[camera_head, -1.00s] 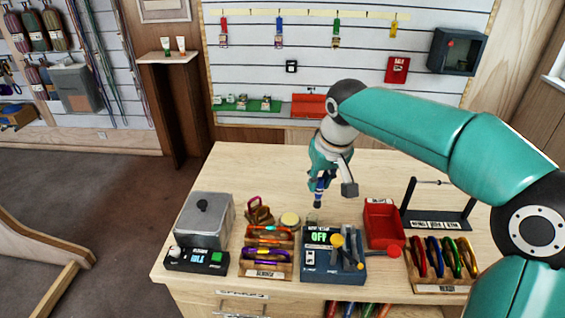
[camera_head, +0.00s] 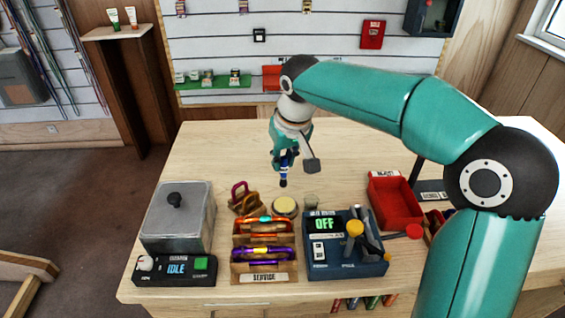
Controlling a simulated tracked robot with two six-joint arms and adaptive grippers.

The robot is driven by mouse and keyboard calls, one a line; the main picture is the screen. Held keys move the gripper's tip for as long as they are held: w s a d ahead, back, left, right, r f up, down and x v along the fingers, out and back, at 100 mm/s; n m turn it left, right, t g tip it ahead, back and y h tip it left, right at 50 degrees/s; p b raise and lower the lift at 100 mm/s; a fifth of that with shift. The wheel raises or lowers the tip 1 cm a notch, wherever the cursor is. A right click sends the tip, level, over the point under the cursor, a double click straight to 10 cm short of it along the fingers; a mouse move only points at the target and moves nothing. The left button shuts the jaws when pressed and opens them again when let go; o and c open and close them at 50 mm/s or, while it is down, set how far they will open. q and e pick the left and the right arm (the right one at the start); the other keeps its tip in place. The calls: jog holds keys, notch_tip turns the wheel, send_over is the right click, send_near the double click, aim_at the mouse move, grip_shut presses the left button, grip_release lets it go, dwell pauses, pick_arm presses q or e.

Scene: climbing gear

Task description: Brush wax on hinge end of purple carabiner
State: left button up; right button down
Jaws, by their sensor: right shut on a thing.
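The purple carabiner (camera_head: 264,256) lies in the front row of a wooden tray labelled SERVICE (camera_head: 266,278), with an orange one (camera_head: 265,236) in the row behind. Which end of it is the hinge cannot be told. A round tin with a pale yellow top, likely the wax (camera_head: 285,205), stands just behind the tray. My right gripper (camera_head: 287,155) is shut on a blue brush-like tool (camera_head: 284,170), which points down with its dark tip. In the picture the tip is just above the tin, apart from it. My left gripper is not in view.
A grey lidded tank (camera_head: 178,215) and a control box reading IDLE (camera_head: 176,268) stand left. A dark blue box reading OFF (camera_head: 345,262) with tools stands right of the tray, a red bin (camera_head: 395,205) beyond. A small glass jar (camera_head: 311,201) stands beside the tin. The rear tabletop is clear.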

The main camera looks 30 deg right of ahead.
aim_at(285, 180)
jog(key=shift+s+f+b, duration=0.25)
jog(key=shift+f+b, duration=0.5)
jog(key=shift+f, duration=0.1)
jog(key=b+x, duration=0.2)
jog(key=shift+s+f, duration=0.2)
jog(key=shift+f, duration=0.2)
jog(key=shift+f+b, duration=0.7)
jog(key=shift+b, duration=0.05)
jog(key=shift+s+f+b, duration=0.15)
jog(key=shift+f+b, duration=0.15)
jog(key=shift+f, duration=0.15)
dwell(0.5)
jog(key=shift+r, duration=0.1)
notch_tip(285, 180, up, 7)
jog(key=p, duration=0.6)
dwell(0.9)
